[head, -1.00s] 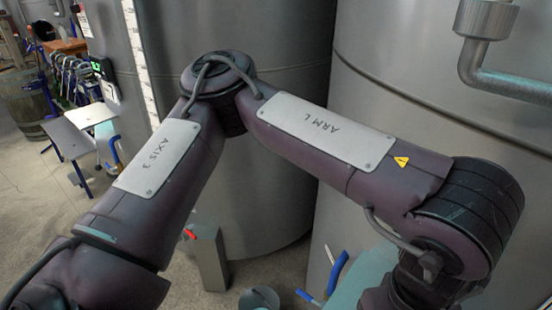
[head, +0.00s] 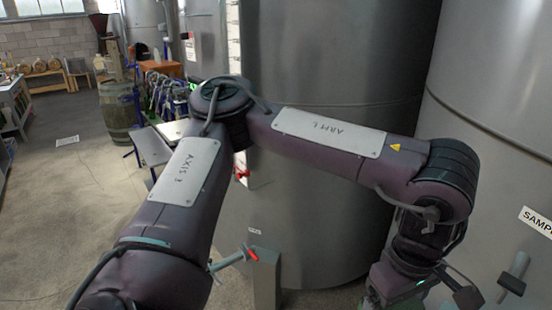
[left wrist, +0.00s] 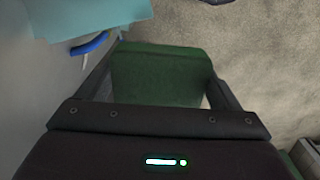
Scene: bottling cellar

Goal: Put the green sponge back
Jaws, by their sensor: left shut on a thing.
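The green sponge (left wrist: 158,75) is a dark green block in the left wrist view. My left gripper (left wrist: 162,82) is shut on it, with one finger along each side. The sponge is held above the concrete floor. In the head view my left arm stretches across the picture and bends down at the right; its gripper is mostly hidden at the bottom edge. My right gripper is not in view.
Steel tanks (head: 310,180) stand close behind and right of my arm. A post with a red-handled valve (head: 265,275) stands low before one. Open floor (head: 60,210) lies left, with a barrel (head: 119,112) farther back. A teal surface (left wrist: 85,15) and blue handle (left wrist: 90,44) are near the gripper.

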